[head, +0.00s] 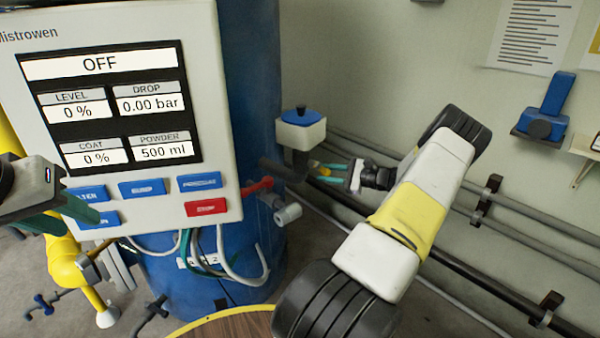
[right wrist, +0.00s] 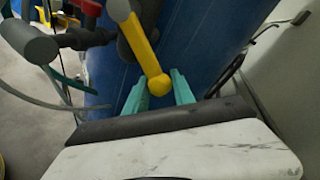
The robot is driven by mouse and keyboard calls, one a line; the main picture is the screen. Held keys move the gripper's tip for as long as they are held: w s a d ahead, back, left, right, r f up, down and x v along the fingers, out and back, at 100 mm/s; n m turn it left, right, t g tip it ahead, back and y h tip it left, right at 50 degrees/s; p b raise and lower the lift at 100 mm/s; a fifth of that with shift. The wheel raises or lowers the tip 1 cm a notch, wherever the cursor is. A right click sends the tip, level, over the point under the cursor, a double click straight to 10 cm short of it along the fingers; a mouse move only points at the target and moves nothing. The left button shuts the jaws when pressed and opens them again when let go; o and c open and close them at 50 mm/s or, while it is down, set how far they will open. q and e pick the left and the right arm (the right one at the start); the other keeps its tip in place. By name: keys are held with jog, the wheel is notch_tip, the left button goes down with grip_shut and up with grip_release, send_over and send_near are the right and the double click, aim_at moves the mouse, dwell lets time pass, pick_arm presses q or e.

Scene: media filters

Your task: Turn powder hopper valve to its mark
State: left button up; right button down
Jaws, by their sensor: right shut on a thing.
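The powder hopper (head: 301,132), a pale box with a blue lid, stands beside the blue tank. Its valve has a yellow handle, small in the head view (head: 325,171) and clear in the right wrist view (right wrist: 150,55). My right gripper (head: 334,172) is shut on the handle's rounded end, with its teal fingers (right wrist: 165,85) on either side. The valve's mark cannot be made out. My left gripper (head: 72,218) is in front of the control panel's lower left, its teal fingers apart and nothing seen between them.
The control panel (head: 120,178) reads OFF, with POWDER 500 ml. A red-handled valve (head: 257,187) on the blue tank (head: 252,90) is close to the hopper. Pipes (head: 450,215) run along the wall at right. A blue device (head: 548,110) sits on a wall shelf.

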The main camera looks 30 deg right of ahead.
notch_tip(320, 180, up, 7)
jog(key=w+d+n+h, duration=0.1)
jog(key=d+n+h, duration=0.1)
jog(key=n, duration=0.5)
jog(key=shift+w+f+t, duration=0.15)
jog(key=shift+f+t, duration=0.05)
jog(key=shift+t, duration=0.2)
jog(key=shift+d, duration=0.1)
jog(key=c, duration=1.1)
grip_release()
jog(key=shift+o, duration=0.2)
jog(key=v, duration=0.7)
jog(key=shift+s+r, duration=0.25)
jog(key=shift+s, duration=0.1)
jog(key=shift+d, duration=0.15)
